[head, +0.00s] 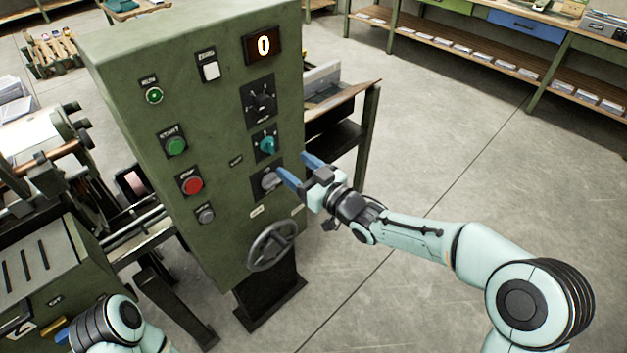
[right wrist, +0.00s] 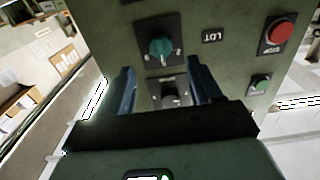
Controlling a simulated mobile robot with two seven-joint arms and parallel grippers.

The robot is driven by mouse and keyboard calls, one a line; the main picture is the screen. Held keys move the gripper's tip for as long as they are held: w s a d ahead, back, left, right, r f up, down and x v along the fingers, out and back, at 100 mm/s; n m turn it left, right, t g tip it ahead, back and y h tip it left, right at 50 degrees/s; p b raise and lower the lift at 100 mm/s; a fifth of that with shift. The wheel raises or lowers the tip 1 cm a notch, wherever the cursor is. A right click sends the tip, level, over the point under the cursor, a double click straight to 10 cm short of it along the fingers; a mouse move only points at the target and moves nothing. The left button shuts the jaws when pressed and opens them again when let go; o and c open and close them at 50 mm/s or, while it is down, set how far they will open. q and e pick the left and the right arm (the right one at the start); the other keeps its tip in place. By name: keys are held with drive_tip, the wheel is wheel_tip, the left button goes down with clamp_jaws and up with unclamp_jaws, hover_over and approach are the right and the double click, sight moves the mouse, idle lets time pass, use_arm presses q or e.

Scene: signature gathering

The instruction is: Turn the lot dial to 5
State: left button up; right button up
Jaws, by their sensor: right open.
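The lot dial (head: 268,145) is a teal knob on a black plate on the green control panel. In the right wrist view, the teal dial (right wrist: 160,47) sits beside a "LOT" label (right wrist: 213,35). Its exact pointer setting is too small to read. My right gripper (head: 301,169) is open and empty, in front of the panel's right side, just right of the dials and apart from the teal knob. In the right wrist view, its blue fingers (right wrist: 165,92) frame a dark dial beyond the teal one. My left arm shows at the lower left; its gripper is not seen.
Green (head: 176,146) and red (head: 191,185) buttons are at left. A handwheel (head: 272,246) sticks out below. Floor at right is clear.

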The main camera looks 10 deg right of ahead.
use_arm(q)
drive_tip(key=shift+f, duration=0.1)
use_arm(e)
drive_tip(key=v, duration=0.5)
drive_tip(key=shift+s+d, duration=0.25)
drive_tip(key=shift+s, duration=0.05)
drive_tip(key=s+d+f+m+g+h+p, duration=0.2)
drive_tip(key=s+f+m+g+h, duration=0.1)
drive_tip(key=f, duration=1)
drive_tip(key=s+d+f+m+g+h+p, duration=0.2)
drive_tip(key=s+f+m+g, duration=0.15)
drive_tip(key=f, duration=0.95)
use_arm(q)
wheel_tip(320, 180, up, 8)
drive_tip(key=w+p, duration=0.2)
drive_tip(key=p, duration=0.2)
drive_tip(key=shift+w+r, duration=0.15)
drive_tip(key=shift+r, duration=0.1)
use_arm(e)
drive_tip(key=s+f+m+g+h, duration=0.1)
drive_tip(key=s+f+g, duration=0.3)
drive_tip(key=s, duration=1)
drive_tip(key=s+f+m+g+h, duration=0.1)
drive_tip(key=s+f+m+g, duration=0.2)
drive_tip(key=s+f, duration=0.6)
drive_tip(key=s+g, duration=0.2)
drive_tip(key=s, duration=0.3)
drive_tip(key=shift+f+m, duration=0.3)
drive_tip(key=shift+m, duration=0.05)
